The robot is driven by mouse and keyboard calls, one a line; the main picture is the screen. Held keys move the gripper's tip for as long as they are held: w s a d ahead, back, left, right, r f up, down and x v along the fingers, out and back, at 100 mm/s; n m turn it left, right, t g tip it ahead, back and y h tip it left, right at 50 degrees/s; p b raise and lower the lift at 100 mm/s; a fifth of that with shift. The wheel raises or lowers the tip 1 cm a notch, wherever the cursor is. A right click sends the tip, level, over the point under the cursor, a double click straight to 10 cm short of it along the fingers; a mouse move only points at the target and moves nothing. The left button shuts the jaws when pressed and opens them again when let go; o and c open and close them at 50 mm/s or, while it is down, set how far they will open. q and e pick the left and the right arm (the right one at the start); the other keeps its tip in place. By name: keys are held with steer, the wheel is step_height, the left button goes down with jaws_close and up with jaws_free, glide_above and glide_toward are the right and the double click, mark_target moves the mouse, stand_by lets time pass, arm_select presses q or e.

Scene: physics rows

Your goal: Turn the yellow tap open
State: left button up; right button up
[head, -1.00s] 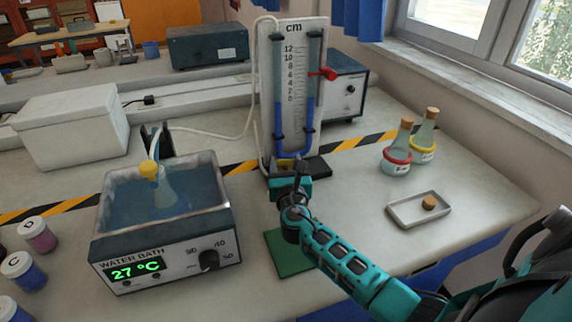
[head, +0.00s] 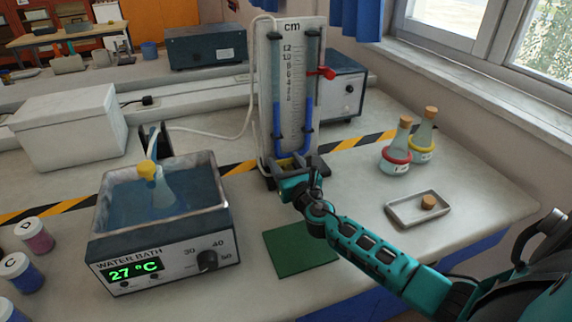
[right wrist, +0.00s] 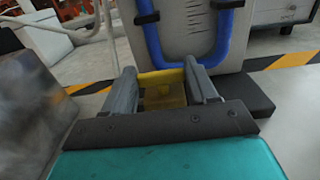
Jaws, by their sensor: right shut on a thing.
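The yellow tap (head: 285,162) is at the foot of the upright manometer board (head: 266,110), below the blue U-tube, and the gripper partly hides it. In the right wrist view the yellow tap (right wrist: 162,90) sits between the two grey fingers. My right gripper (head: 294,168) is shut on it, reaching in from the front right; it also shows in the right wrist view (right wrist: 163,95). How far the tap is turned cannot be told. My left gripper is not in view.
A red tap (head: 323,72) sticks out from the board's right side. The water bath (head: 165,255) with a flask (head: 167,190) stands at left. A green mat (head: 300,250) lies in front. Two corked flasks (head: 397,150) and a tray (head: 405,213) are at right.

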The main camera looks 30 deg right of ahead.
steer(key=o, duration=1.1)
steer(key=shift+c, duration=0.2)
steer(key=v, duration=1.3)
